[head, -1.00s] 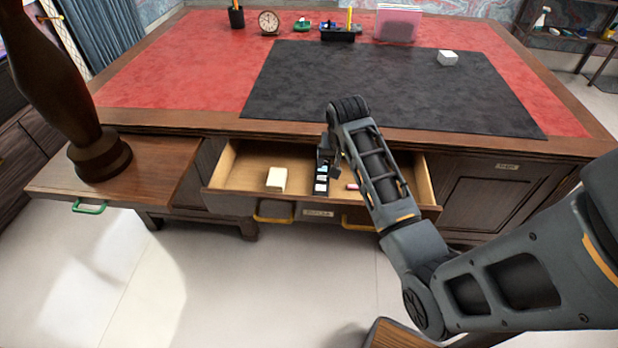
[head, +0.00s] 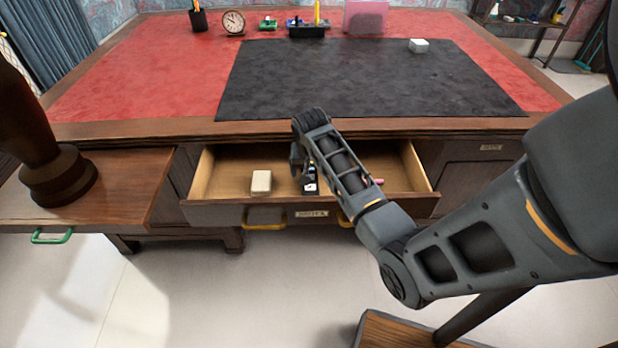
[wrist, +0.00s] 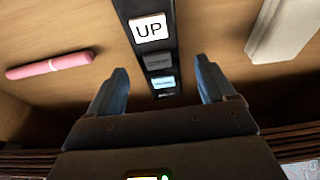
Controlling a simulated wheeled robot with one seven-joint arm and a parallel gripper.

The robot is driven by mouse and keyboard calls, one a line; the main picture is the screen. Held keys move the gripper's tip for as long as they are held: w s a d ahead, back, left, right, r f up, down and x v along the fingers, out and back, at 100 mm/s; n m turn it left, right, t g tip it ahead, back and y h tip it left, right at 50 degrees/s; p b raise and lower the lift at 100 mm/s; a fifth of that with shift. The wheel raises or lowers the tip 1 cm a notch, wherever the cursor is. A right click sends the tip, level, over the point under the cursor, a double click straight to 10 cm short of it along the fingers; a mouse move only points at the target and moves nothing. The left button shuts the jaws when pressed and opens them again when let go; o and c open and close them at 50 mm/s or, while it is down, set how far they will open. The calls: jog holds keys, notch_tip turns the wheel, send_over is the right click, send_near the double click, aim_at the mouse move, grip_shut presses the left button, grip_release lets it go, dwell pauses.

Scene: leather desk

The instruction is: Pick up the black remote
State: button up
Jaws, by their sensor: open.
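The black remote (wrist: 155,60) lies in the open drawer (head: 230,178). In the wrist view it runs lengthwise between the two open fingers, with a white "UP" button and smaller grey and pale blue buttons. In the head view only its near end (head: 311,188) shows clearly; my gripper and arm hide much of the rest. My gripper (wrist: 160,88) is open and empty, pointing down over the remote, with one finger on each side. I cannot tell the exact height of the fingertips above the drawer floor.
A pink marker-like stick (wrist: 48,66) and a cream block (wrist: 284,28) lie on either side of the remote; the block also shows in the head view (head: 261,182). The drawer walls and desk edge (head: 220,130) are close around my gripper.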

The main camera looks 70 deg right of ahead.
jog(key=shift+x, duration=1.05)
jog(key=c, duration=1.2)
jog(key=shift+r, duration=0.1)
